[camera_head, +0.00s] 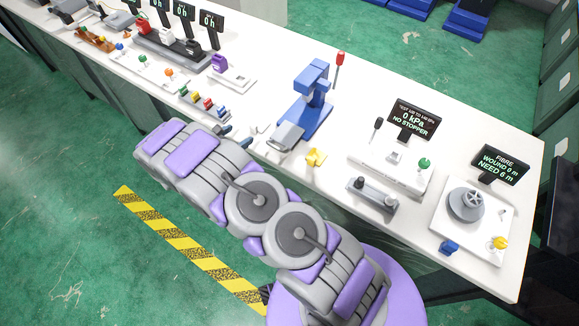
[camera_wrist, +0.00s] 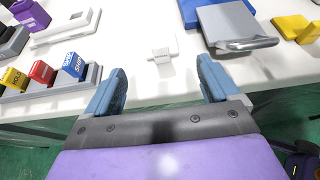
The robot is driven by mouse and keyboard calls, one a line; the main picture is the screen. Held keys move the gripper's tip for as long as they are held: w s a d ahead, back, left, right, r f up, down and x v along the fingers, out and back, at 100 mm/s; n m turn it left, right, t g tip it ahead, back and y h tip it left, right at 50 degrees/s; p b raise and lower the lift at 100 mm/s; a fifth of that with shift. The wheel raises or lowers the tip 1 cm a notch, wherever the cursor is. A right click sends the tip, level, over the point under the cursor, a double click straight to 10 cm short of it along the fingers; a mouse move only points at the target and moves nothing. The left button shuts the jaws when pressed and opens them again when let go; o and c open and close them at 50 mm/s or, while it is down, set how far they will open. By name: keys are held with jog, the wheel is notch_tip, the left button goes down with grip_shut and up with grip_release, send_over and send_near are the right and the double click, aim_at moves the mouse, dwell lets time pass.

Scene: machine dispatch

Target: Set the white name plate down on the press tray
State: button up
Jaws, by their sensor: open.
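The white name plate (camera_wrist: 163,53) lies flat on the white bench in the wrist view, with a small raised grip at its near edge. My gripper (camera_wrist: 162,76) is open, its two blue fingers spread wide, with the plate ahead between them and untouched. In the head view my gripper (camera_head: 236,135) is at the bench's near edge, left of the press. The blue press (camera_head: 311,95) stands on the bench with its grey press tray (camera_head: 287,135) toward me. The tray (camera_wrist: 237,27) also shows right of the plate in the wrist view, with nothing seen on it.
A rack with yellow, red and blue labelled blocks (camera_wrist: 42,75) stands left of my gripper. A yellow piece (camera_head: 316,157) sits right of the press. A pressure station (camera_head: 392,165) and a winding station (camera_head: 470,205) are farther right. Bench around the plate is clear.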

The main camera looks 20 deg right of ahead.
jog(key=s+d+r+m+g+y, duration=0.1)
jog(key=s+d+r+m+g, duration=0.3)
jog(key=s+d+r+m, duration=0.45)
jog(key=s+d+r+m+g, duration=0.4)
jog(key=s+d+r+m, duration=0.15)
jog(key=s+r, duration=0.5)
jog(key=s+a+r+m+y, duration=0.1)
jog(key=s+r+m+y, duration=0.2)
jog(key=s, duration=0.6)
jog(key=s+a+r+m+g+y, duration=0.1)
jog(key=s+a+r+m+y, duration=0.1)
jog(key=s, duration=0.7)
jog(key=s+a+r+m+y, duration=0.2)
jog(key=s+r+m+y, duration=0.2)
jog(key=s, duration=0.5)
jog(key=shift+m+g+y, duration=0.3)
jog(key=shift+m+y, duration=0.1)
jog(key=shift+m, duration=0.7)
jog(key=shift+w, duration=0.1)
